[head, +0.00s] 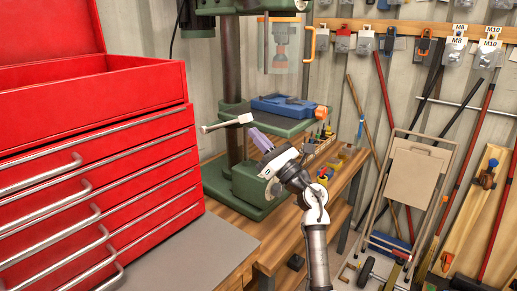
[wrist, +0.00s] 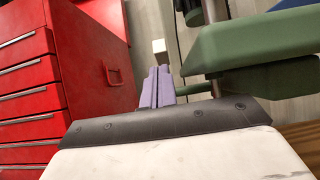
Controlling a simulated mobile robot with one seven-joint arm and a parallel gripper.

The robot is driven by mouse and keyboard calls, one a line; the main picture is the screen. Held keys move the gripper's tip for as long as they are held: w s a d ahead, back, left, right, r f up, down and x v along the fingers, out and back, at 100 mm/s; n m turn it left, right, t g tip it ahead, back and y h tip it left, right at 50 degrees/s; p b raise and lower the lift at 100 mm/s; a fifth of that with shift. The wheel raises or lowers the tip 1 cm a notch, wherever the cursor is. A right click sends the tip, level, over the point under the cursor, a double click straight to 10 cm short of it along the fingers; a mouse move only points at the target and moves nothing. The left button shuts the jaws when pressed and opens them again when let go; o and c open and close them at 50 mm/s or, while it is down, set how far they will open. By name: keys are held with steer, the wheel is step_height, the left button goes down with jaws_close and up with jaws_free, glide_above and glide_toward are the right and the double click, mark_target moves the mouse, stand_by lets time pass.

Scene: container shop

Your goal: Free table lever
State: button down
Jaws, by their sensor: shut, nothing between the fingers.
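The table lever (head: 228,123) is a pale bar with a light block end, sticking out to the left of the drill press's green table (head: 268,122). My gripper (head: 257,134) has purple fingers, shut and empty, just below and right of the lever's block end. It also shows in the wrist view (wrist: 158,70). I cannot tell whether the fingertips touch the lever. The lever's joint at the column is partly hidden.
A red tool chest (head: 95,160) with an open lid stands close on the left. A blue vise (head: 286,106) sits on the press table. The green press base (head: 240,190) stands on a wooden bench (head: 285,237). Tools and a folded frame (head: 412,180) lean on the right wall.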

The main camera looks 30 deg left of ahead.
steer(key=shift+a+r, duration=0.1)
steer(key=shift+r, duration=0.35)
step_height(320, 180, down, 4)
steer(key=d+b, duration=0.2)
steer(key=b, duration=0.3)
steer(key=s+d+r+b, duration=0.1)
steer(key=d+r, duration=0.1)
steer(key=d, duration=0.7)
steer(key=shift+s+d+r, duration=0.15)
steer(key=shift+s+d, duration=0.05)
steer(key=shift+s, duration=0.1)
